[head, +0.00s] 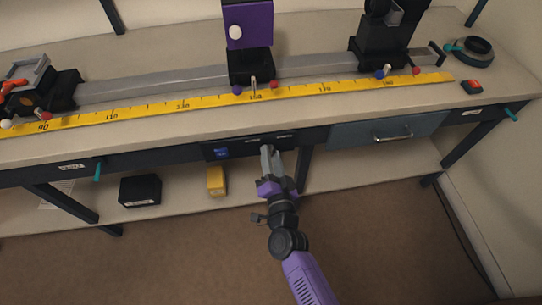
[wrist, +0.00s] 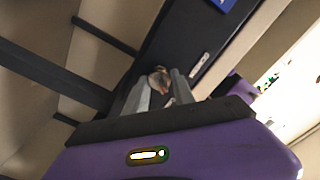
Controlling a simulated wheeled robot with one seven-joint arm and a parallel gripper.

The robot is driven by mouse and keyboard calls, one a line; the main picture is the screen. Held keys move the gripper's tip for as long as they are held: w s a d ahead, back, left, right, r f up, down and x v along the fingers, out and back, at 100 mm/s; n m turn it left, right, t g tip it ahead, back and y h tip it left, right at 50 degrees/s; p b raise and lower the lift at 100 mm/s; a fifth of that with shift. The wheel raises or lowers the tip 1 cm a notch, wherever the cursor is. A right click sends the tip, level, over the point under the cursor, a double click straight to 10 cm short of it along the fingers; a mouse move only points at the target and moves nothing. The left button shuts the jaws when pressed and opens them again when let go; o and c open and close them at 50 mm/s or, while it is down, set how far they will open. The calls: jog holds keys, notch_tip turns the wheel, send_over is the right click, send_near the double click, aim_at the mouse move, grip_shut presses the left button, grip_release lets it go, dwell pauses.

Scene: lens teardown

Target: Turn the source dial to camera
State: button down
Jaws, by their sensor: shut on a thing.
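The source dial (wrist: 158,77) shows in the wrist view as a small round knob on the dark front panel. My gripper (wrist: 157,90) is shut on it, with one grey finger on each side. In the head view my gripper (head: 268,150) reaches up from below to the dark panel (head: 235,148) under the bench's front edge, and it hides the dial there. The panel carries a small blue display (head: 221,153) and pale labels. The dial's pointer and the wording of its positions are too small to read.
Above, the bench holds a rail (head: 155,87) with several black mounts and a yellow ruler (head: 210,103). A grey drawer (head: 350,134) is right of the panel, beside a bench leg (head: 304,163). A black box (head: 140,190) and yellow box (head: 216,181) stand on the lower shelf.

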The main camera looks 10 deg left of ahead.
jog(key=c, duration=1.1)
grip_release()
jog(key=shift+o, duration=0.2)
jog(key=v, duration=0.7)
jog(key=shift+s+p, duration=0.4)
jog(key=shift+p, duration=0.05)
